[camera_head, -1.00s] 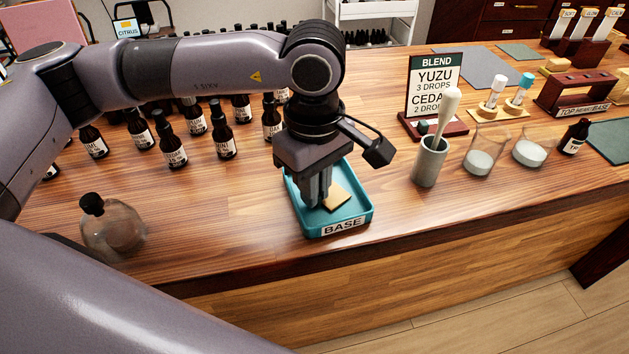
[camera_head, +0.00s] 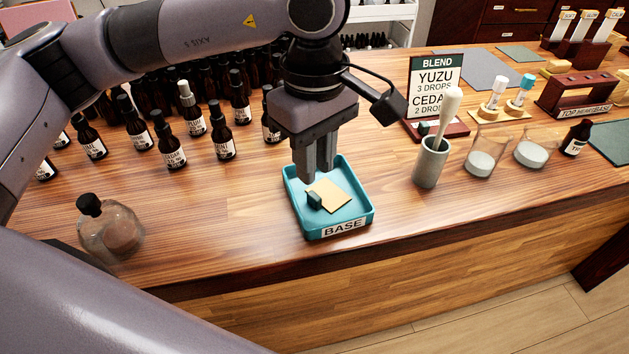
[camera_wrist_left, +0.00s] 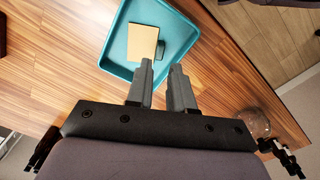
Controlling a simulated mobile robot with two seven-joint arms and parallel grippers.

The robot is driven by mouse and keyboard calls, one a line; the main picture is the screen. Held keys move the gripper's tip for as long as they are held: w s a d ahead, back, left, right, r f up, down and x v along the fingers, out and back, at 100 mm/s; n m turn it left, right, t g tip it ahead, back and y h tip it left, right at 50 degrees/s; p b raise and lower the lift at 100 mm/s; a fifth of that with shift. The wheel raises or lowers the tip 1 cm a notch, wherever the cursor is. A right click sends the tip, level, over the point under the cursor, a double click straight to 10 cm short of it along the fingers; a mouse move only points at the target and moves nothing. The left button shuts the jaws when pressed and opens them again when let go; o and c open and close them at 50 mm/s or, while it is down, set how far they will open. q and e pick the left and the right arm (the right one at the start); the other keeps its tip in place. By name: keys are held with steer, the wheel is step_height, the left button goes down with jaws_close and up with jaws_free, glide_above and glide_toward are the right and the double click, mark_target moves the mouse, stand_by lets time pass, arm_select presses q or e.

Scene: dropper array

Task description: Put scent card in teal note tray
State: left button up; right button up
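The scent card (camera_head: 330,195) is a flat tan card with a small dark green block at its edge. It lies inside the teal note tray (camera_head: 364,214), whose front label reads BASE. The card also shows in the left wrist view (camera_wrist_left: 142,43), lying on the floor of the teal tray (camera_wrist_left: 116,68). My left gripper (camera_head: 315,176) is above the tray's back part, fingers pointing down, clear of the card. In the left wrist view its fingers (camera_wrist_left: 161,68) are apart with nothing between them. My right gripper is not in view.
Several dark labelled bottles (camera_head: 171,145) stand left of and behind the tray. A glass flask (camera_head: 112,230) is at the front left. A mortar with pestle (camera_head: 430,165), beakers (camera_head: 483,160) and a BLEND sign (camera_head: 436,88) stand to the right. The wood between tray and mortar is clear.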

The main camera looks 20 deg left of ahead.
mark_target(315, 196)
arm_select(q)
step_height(315, 196, up, 7)
steer(key=shift+f, duration=0.15)
stand_by(0.5)
